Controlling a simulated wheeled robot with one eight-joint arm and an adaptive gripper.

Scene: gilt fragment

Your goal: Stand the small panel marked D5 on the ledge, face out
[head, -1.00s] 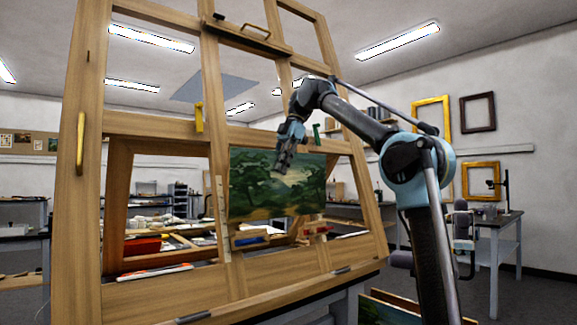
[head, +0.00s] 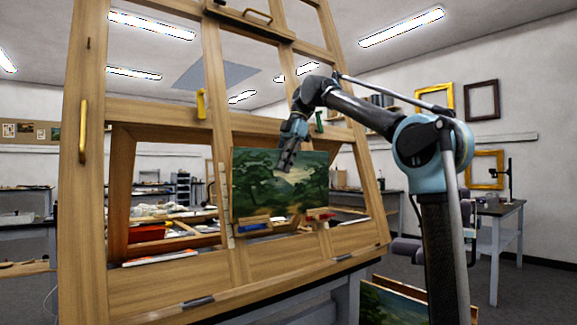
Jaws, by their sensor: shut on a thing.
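The small panel (head: 258,182) is a dark green landscape painting with trees and a pale sky, its painted side toward the camera. It stands nearly upright against the large wooden easel (head: 91,200). Its lower edge is at the easel's small ledge (head: 254,218), where a wooden block overlaps its lower left; whether it bears its weight there cannot be told. My gripper (head: 286,165) comes from above and is shut on the panel's top edge, covering a bit of the picture. No D5 mark is visible.
Blue and red pieces sit at the ledge's supports. More painted panels (head: 392,303) lean low at the right. Cluttered benches stand behind the easel.

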